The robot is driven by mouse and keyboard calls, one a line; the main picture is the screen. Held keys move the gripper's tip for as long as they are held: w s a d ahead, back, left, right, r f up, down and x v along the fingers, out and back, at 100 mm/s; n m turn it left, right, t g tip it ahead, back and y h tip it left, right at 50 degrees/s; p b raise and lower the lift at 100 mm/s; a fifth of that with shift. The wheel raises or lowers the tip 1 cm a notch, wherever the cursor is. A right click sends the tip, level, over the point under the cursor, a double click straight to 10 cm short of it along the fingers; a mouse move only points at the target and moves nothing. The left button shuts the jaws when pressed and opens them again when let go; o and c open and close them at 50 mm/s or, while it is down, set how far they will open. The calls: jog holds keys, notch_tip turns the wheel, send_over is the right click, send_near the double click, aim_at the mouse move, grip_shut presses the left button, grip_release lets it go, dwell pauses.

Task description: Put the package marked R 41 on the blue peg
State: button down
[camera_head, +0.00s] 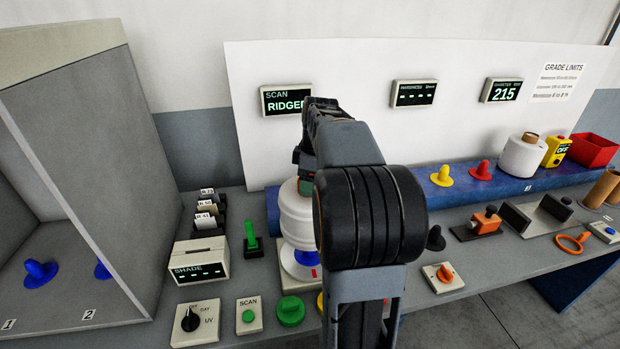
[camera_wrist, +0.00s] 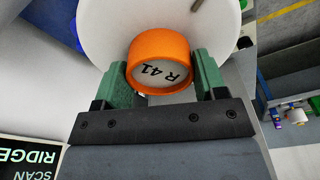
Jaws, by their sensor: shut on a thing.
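My gripper (camera_head: 306,187) is shut on the orange core of a white yarn package (camera_head: 296,222). In the wrist view the green fingers of my gripper (camera_wrist: 160,78) clasp the orange core (camera_wrist: 160,50), whose end face reads R 41. The package hangs upright below my gripper, over a white and blue round base (camera_head: 299,266); I cannot tell whether it touches that base. My arm hides its right side. A blue peg (camera_head: 40,273) stands in the grey booth at the left, by mark 1. A second blue peg (camera_head: 102,270) by mark 2 is partly hidden by the booth wall.
The grey booth wall (camera_head: 115,170) stands between package and pegs. The shade box (camera_head: 200,262), card rack and green lever (camera_head: 251,240) are left of the package. Yellow (camera_head: 441,176) and red pegs and another white package (camera_head: 521,156) stand on the blue rail, right.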

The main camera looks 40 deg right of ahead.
dwell(0.4)
notch_tip(320, 180, down, 9)
jog(key=b, duration=0.7)
jog(key=shift+f, duration=0.2)
dwell(0.5)
jog(key=shift+f, duration=0.3)
dwell(0.7)
jog(key=shift+c, duration=2)
grip_release()
jog(key=o, duration=0.3)
jog(key=r, duration=0.4)
jog(key=s+r, duration=0.1)
jog(key=r, duration=0.4)
jog(key=d+r, duration=0.1)
jog(key=r, duration=0.3)
jog(key=shift+s+r, duration=0.15)
jog(key=shift+r, duration=0.2)
